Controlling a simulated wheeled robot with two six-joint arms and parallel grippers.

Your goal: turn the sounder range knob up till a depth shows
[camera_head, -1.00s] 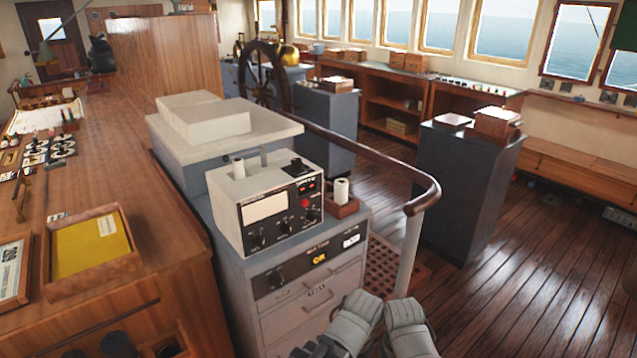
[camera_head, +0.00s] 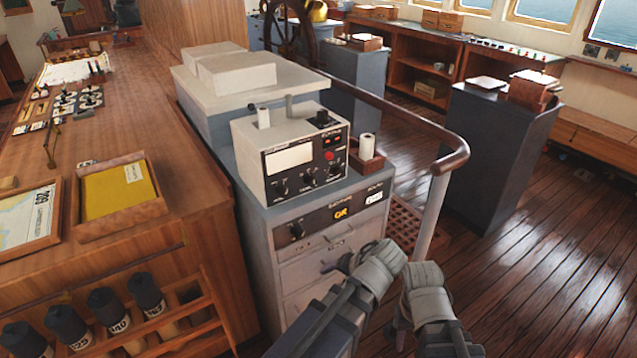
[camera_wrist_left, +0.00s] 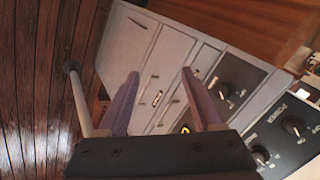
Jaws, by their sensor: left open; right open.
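The sounder (camera_head: 250,152), a pale box with a dark front panel, stands on the grey cabinet. Its pale display window (camera_head: 289,160) shows no readable figure. Its lower front carries a left knob (camera_head: 281,187), a middle knob (camera_head: 310,177) and a right knob (camera_head: 335,167); labels are too small to read. Another knob (camera_head: 297,230) sits on the cabinet's dark strip. My left gripper (camera_head: 338,264) is open and empty before the drawers; its fingers (camera_wrist_left: 163,98) also show in the left wrist view. My right gripper (camera_head: 402,318), open, is lower right, partly hidden.
A brown handrail on a pale post (camera_head: 432,215) stands right of the cabinet. The wooden chart counter (camera_head: 150,220) is on the left, with dark rolled items in a rack (camera_head: 190,318) below. Open plank floor (camera_head: 530,280) lies to the right.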

